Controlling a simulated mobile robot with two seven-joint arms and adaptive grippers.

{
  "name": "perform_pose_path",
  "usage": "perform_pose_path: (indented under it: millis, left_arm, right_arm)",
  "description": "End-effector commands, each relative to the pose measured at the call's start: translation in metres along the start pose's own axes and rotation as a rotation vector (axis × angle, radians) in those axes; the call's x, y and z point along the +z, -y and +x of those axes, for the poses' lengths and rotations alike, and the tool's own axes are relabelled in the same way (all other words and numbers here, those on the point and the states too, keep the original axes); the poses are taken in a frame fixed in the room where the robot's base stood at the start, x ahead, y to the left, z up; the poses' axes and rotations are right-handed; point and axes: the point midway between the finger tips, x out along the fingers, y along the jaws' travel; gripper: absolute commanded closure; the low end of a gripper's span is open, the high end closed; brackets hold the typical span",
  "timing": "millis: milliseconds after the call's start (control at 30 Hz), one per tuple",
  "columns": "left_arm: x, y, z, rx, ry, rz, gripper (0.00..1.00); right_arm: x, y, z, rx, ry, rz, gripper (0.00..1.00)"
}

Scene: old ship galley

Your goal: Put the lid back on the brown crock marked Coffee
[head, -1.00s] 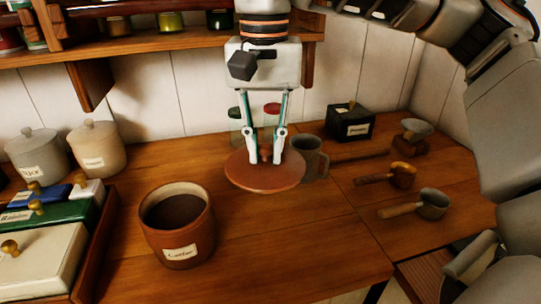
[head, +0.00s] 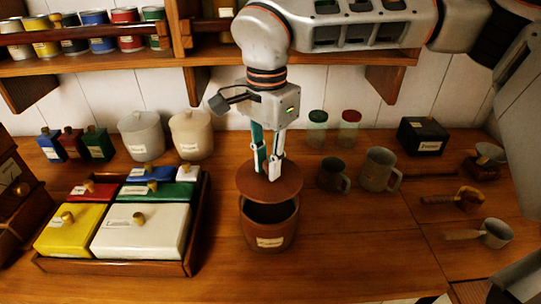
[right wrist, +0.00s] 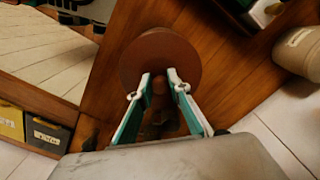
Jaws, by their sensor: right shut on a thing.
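The brown crock marked Coffee (head: 286,228) stands upright on the counter, its label facing me. The front part of its dark open mouth shows. The round reddish-brown lid (head: 288,187) hangs level above the crock, hiding the rear of its mouth. The lid looks apart from the rim and set towards the back, though the exact gap is hard to tell. My right gripper (head: 267,170) points down and is shut on the lid's knob. In the right wrist view the lid (right wrist: 160,52) sits beyond the fingertips (right wrist: 159,78). My left gripper is not in view.
A wooden tray (head: 190,268) of lidded boxes stands left of the crock. Two lidded jars (head: 140,138) (head: 191,137) are behind it. Two mugs (head: 333,178) (head: 378,170) stand to the right. A shelf (head: 110,62) runs above.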

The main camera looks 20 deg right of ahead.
Motion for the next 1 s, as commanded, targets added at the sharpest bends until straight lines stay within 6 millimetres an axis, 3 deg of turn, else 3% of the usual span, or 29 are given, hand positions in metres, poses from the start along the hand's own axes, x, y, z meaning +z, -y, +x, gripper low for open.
perform_pose_path:
  millis: [600,1000]
  left_arm:
    - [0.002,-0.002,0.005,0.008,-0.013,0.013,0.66]
    - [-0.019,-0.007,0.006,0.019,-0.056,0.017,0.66]
  right_arm:
    - [0.0,-0.001,0.051,0.0,0.0,-0.001,1.0]
    - [0.0,0.0,0.058,0.0,0.0,-0.002,1.0]
